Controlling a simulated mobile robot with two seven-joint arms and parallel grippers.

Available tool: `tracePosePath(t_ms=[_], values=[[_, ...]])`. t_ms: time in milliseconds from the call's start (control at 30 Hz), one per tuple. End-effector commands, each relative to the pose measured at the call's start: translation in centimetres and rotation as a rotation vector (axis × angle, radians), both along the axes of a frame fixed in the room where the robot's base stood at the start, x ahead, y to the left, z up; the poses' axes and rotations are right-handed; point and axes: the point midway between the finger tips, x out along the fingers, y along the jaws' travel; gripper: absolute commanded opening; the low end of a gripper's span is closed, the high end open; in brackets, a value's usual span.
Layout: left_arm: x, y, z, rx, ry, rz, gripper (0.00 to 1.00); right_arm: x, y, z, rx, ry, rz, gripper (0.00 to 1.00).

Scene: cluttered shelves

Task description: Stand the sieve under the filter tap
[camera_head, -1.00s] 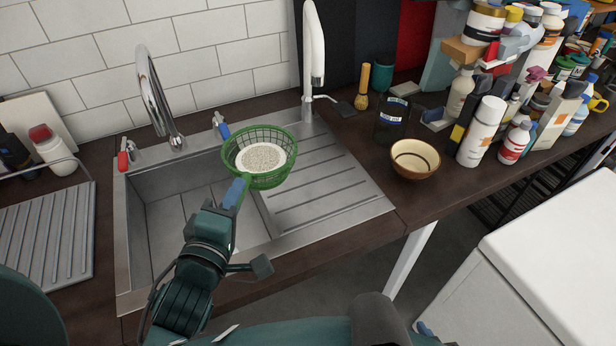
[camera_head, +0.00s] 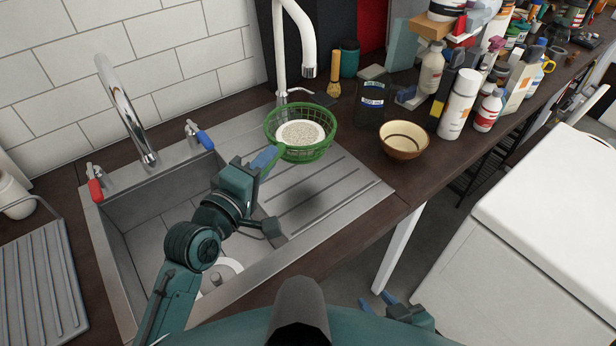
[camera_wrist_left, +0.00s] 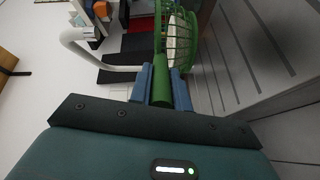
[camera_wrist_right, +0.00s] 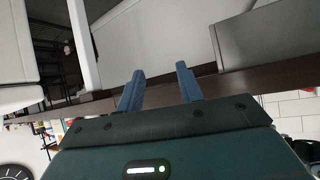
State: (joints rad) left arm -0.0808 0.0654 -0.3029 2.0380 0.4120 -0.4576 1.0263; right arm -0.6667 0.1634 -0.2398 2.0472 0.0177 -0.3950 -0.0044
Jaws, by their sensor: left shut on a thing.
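The green sieve (camera_head: 318,152) holds a mass of pale grains (camera_head: 300,133). My left gripper (camera_head: 265,158) is shut on its handle, which also shows between the blue fingers in the left wrist view (camera_wrist_left: 161,84). The sieve is held above the ribbed drainboard, with a shadow below it. The white filter tap (camera_head: 307,30) stands behind the sieve, its spout end above and slightly right of the sieve in the head view. My right gripper (camera_head: 390,305) is low at the front, apart from the sieve; in the right wrist view its fingers (camera_wrist_right: 160,85) are apart and empty.
The sink basin (camera_head: 150,215) with a chrome tap (camera_head: 125,110) lies left of the drainboard (camera_head: 345,195). A brown bowl (camera_head: 403,140), a dark glass (camera_head: 370,105) and a wooden-handled brush (camera_head: 334,75) stand to the right. Several bottles crowd the right counter.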

Motion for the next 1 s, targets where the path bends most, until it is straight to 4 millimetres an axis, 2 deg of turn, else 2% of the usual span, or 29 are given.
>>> tracePosePath(t_ms=[67, 133, 333, 567, 733, 833, 1000], values=[[0.4, -0.8, 0.4, -0.003, -0.005, -0.035, 0.00, -0.2, 0.0, -0.2, -0.001, 0.003, 0.001, 0.36], [0.6, -1.2, -0.2, -0.001, -0.003, -0.052, 0.00, -0.2, 0.0, -0.3, 0.001, 0.002, 0.002, 0.36], [0.6, -1.3, -4.0, 0.002, -0.001, -0.057, 0.00, 0.0, 0.2, -0.2, 0.007, -0.014, 0.004, 0.36], [0.6, -1.3, -6.3, 0.000, -0.002, -0.056, 0.00, 0.2, 0.5, -0.3, 0.012, -0.023, 0.009, 0.36], [0.6, -1.3, -8.8, 0.000, -0.002, -0.055, 0.00, 0.4, 0.6, -0.5, 0.014, -0.031, 0.013, 0.36], [0.6, -1.2, -9.4, -0.002, -0.003, -0.054, 0.00, 0.5, 0.6, -0.2, 0.015, -0.038, 0.015, 0.36], [0.6, -1.3, -9.4, -0.004, -0.004, -0.053, 0.00, 0.7, 0.7, 0.3, 0.017, -0.048, 0.017, 0.36]])
